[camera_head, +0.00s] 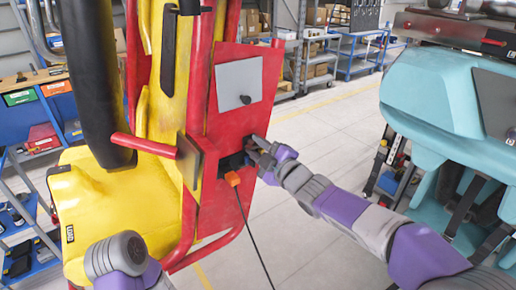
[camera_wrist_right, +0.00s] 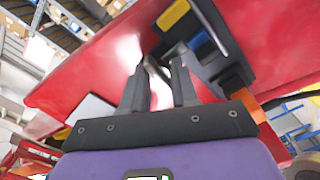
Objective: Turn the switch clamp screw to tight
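The red panel (camera_head: 235,118) of the yellow and red coaster seat stands in front of me. It has a dark recess (camera_head: 236,162) low down. My right gripper (camera_head: 255,146) is at the panel's right side, just above the recess. In the right wrist view, its two dark fingers (camera_wrist_right: 158,72) stand apart, pointing at the panel. A small dark and grey part shows between and beyond the fingertips; I cannot tell whether it is the clamp screw or whether they touch it. The recess there shows a yellow piece (camera_wrist_right: 173,14) and a blue piece (camera_wrist_right: 200,42). My left gripper is out of view.
An orange plug (camera_head: 232,179) with a hanging black cable (camera_head: 256,241) is just below my right gripper. A teal seat (camera_head: 435,95) stands right. Open floor lies between.

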